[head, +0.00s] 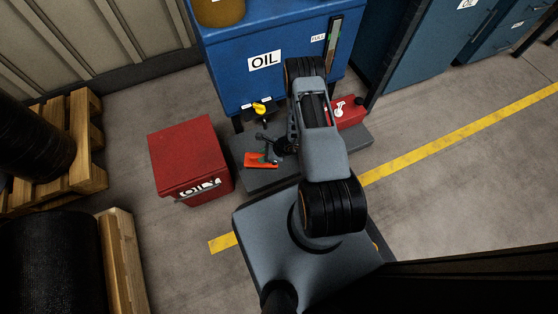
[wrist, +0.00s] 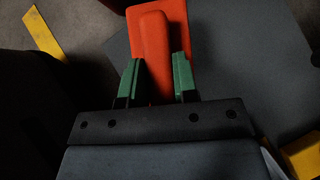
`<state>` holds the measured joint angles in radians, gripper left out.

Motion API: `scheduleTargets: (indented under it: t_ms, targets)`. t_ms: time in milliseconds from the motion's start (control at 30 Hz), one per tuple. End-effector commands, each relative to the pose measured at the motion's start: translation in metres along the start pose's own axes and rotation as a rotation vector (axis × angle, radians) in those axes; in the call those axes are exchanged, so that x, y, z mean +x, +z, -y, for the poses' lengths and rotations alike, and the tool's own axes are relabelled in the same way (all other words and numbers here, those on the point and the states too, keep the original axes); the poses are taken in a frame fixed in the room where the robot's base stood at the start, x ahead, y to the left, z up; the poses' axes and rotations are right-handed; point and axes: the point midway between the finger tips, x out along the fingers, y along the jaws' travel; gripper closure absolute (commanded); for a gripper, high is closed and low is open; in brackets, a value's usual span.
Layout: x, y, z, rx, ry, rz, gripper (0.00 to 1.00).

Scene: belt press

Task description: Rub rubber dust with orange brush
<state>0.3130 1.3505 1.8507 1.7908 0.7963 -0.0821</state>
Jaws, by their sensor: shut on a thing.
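The orange brush (head: 259,160) shows in the head view at the front left of a low grey platform under the oil tank. In the wrist view the orange brush (wrist: 155,40) has a raised grip along its middle and a wider flat part beyond it. My gripper (wrist: 157,75) has its green fingers on both sides of that grip, shut on it. In the head view my gripper (head: 270,151) is at the brush, partly hidden by my arm. I cannot tell whether the brush touches the platform. I cannot make out rubber dust in either view.
A blue oil tank (head: 240,60) with a yellow tap handle (head: 260,108) stands behind the grey platform (head: 250,180). A red bin (head: 187,150) is at left. A red can (head: 351,111) sits on the platform's right. Pallets (head: 88,145) line the left; floor at right is clear.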

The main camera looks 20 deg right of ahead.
Motion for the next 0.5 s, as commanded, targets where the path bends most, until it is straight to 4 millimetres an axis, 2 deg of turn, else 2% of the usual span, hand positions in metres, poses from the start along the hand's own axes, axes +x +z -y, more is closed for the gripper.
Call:
scheduleTargets:
  t_ms: [200,500]
  targets:
    - [-0.015,0.016,0.000,-0.003,0.001,0.001,1.00]
    - [-0.019,0.021,-0.001,-0.003,0.002,0.001,1.00]
